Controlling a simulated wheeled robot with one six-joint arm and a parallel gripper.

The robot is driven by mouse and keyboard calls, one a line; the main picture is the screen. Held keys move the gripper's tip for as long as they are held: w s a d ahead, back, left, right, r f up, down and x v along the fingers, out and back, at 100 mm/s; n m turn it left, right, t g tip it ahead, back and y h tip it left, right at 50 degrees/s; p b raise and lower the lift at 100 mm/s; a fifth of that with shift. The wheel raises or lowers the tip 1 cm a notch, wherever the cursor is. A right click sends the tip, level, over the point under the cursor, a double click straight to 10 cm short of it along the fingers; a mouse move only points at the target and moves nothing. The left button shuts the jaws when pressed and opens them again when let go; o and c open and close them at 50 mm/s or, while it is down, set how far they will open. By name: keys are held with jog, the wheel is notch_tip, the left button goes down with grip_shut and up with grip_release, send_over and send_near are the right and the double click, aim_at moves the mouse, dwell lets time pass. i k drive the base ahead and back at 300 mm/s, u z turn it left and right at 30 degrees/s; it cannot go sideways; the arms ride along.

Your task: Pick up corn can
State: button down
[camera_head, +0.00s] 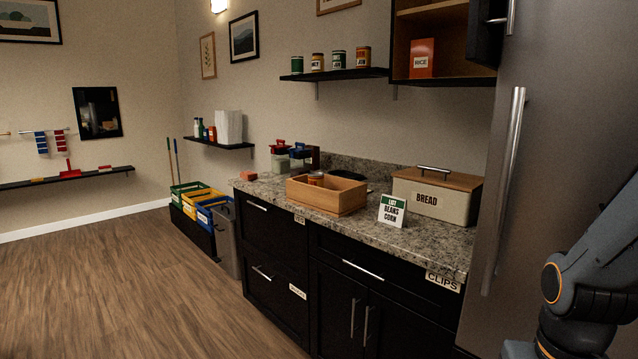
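No can in view has a label I can clearly read as corn. Several small cans or jars stand on the black wall shelf (335,76): a green one (297,65), a brownish one (317,62), another green one (338,60) and a red-orange one (363,57). One more can (316,178) shows its top inside the open wooden box (327,203) on the counter; the box wall hides most of it. My arm is at the right edge, but my gripper is out of view.
A fridge (515,120) stands right. Coloured bins (200,199) and a grey bin (225,239) stand beyond. The wooden floor (130,280) is clear at left.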

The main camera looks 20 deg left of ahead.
aim_at(317, 178)
jog(key=u, duration=0.4)
jog(key=k, duration=0.5)
jog(key=u, duration=1.55)
jog(key=i, duration=2.75)
jog(key=z, duration=1.45)
jog(key=i, duration=0.85)
jog(key=z, duration=0.8)
